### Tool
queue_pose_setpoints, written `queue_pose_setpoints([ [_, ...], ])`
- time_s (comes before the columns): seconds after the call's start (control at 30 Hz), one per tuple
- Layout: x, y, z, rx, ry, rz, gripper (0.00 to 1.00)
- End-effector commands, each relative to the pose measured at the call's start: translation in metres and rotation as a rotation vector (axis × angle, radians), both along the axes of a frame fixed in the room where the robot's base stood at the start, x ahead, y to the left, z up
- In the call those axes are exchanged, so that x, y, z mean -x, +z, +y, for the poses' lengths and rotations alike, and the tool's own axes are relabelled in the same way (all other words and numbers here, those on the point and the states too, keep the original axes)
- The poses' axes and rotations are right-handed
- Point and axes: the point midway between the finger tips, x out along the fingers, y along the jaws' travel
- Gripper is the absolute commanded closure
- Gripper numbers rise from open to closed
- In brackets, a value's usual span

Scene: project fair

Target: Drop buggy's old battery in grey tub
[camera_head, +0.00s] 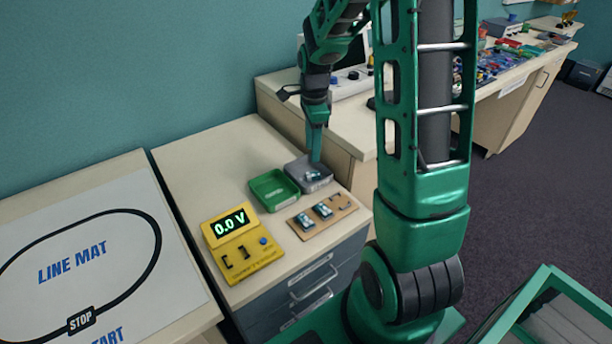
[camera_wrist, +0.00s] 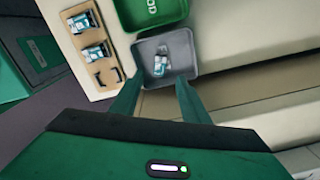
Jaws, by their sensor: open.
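The grey tub (camera_head: 293,170) stands at the table's right rear edge, and it also shows in the wrist view (camera_wrist: 190,43). A white and teal battery (camera_wrist: 161,64) lies in it, perhaps more than one; the pieces overlap and I cannot tell them apart. It is small in the head view (camera_head: 313,176). My gripper (camera_head: 316,157) is above the tub, pointing down, its fingers apart on either side of the battery's position in the wrist view (camera_wrist: 157,84). Nothing shows between the fingers. I cannot make out the buggy.
A green tub (camera_head: 272,189) adjoins the grey one. A brown holder (camera_head: 340,214) has two similar batteries and an empty slot. A yellow meter (camera_head: 240,246) reads 0.0 V. A line mat (camera_head: 75,245) lies on the left table. Another bench (camera_head: 395,120) stands behind.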

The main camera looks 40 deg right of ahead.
Motion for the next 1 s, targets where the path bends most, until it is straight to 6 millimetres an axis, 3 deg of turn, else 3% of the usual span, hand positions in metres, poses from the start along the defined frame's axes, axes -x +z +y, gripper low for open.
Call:
queue_pose_setpoints([
  [0.1,-0.001,0.021,0.000,0.001,0.000,-0.004,0.58],
  [0.3,-0.001,0.040,0.000,0.001,0.000,-0.002,0.58],
  [0.87,0.000,0.043,0.000,0.001,0.004,0.000,0.58],
  [1.0,0.016,0.053,0.000,0.009,0.076,0.000,0.58],
])
